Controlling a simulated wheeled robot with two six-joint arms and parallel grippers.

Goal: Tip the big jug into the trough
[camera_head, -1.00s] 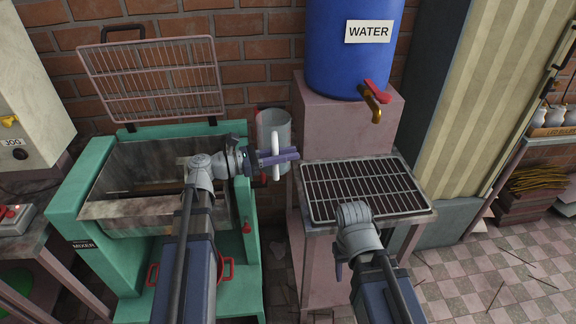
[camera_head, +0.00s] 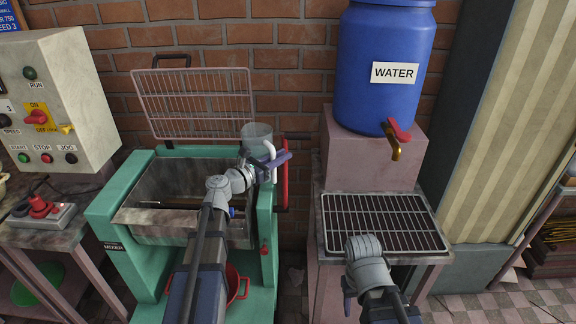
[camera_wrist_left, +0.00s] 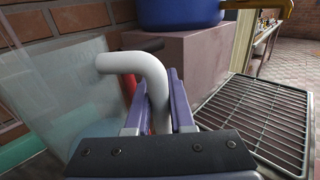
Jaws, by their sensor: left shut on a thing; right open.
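The big jug (camera_head: 257,134) is a clear, greyish vessel with a white handle (camera_head: 268,158). My left gripper (camera_head: 275,160) is shut on that handle and holds the jug upright near the right end of the mixer. In the left wrist view the white handle (camera_wrist_left: 150,75) sits between the purple fingers, and the clear jug wall (camera_wrist_left: 75,85) fills the left. The trough (camera_head: 150,190) is the open metal basin in the green mixer frame, left of the jug. I cannot make out the jug's contents. My right gripper (camera_head: 350,290) is partly hidden by its wrist, below the rack.
The mixer's wire lid (camera_head: 195,105) stands raised behind the trough. A red wheel (camera_head: 284,175) is at the mixer's right end. The blue water barrel (camera_head: 385,65) with its tap stands above an empty wire rack (camera_head: 380,222). A control box (camera_head: 60,100) is at the left.

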